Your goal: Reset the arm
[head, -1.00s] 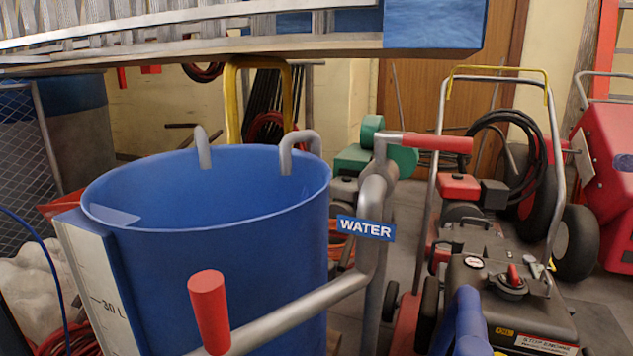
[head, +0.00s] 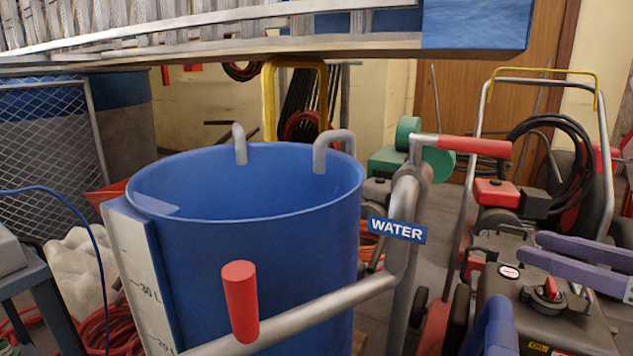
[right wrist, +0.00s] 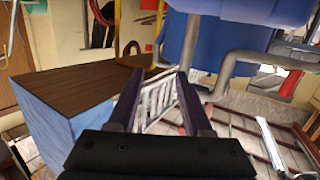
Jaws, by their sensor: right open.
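My right gripper (head: 529,247) shows at the right edge of the head view as two purple fingers, apart and with nothing between them. They appear in front of the dark engine-driven machine. In the right wrist view the gripper (right wrist: 160,74) has its two fingers spread and empty, with background seen between them. My left gripper is in neither view. A blue tub (head: 255,250) with a litre scale stands in the middle of the head view. A grey pipe with a blue WATER sign (head: 397,229) and red handles runs in front of it.
A long ladder-like load with a blue end (head: 475,22) hangs across the top. A grey table (head: 22,275) is at the left edge. Red hoses lie on the floor lower left.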

